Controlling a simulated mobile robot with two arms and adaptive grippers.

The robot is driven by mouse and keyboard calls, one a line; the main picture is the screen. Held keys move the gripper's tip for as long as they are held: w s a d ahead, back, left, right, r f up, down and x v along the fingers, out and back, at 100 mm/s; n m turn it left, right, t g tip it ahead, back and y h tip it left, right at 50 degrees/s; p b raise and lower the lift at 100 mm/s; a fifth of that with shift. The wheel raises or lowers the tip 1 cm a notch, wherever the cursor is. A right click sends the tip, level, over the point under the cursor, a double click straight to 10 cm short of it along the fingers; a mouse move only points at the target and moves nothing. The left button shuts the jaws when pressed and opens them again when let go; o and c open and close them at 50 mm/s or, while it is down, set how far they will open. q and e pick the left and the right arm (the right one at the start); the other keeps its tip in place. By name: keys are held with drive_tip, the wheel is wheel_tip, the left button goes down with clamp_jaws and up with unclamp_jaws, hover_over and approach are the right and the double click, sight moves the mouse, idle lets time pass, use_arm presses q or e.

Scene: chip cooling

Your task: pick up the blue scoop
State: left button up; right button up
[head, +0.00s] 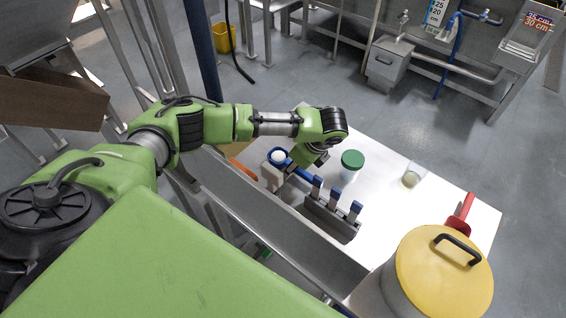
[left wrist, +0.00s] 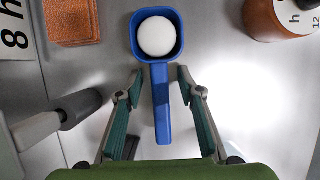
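The blue scoop (head: 276,154) lies on the white table under my left gripper, with a round white mass in its bowl. In the left wrist view the scoop (left wrist: 161,95) has its bowl at the top and its handle pointing down toward my gripper. My left gripper (left wrist: 160,80) is open, one finger on each side of the handle and apart from it. In the head view my left gripper (head: 302,160) is partly hidden by its own wrist and covers part of the handle. My right gripper is not in view.
A dark rack (head: 325,220) with several blue-topped pieces stands at the near table edge. A green-lidded jar (head: 352,160), a glass beaker (head: 413,176), a red-handled tool (head: 461,214) and a yellow-lidded pot (head: 440,270) are to the right. A dark-handled tool (left wrist: 75,108) lies left of the scoop.

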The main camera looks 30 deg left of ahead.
use_arm(q)
clamp_jaws()
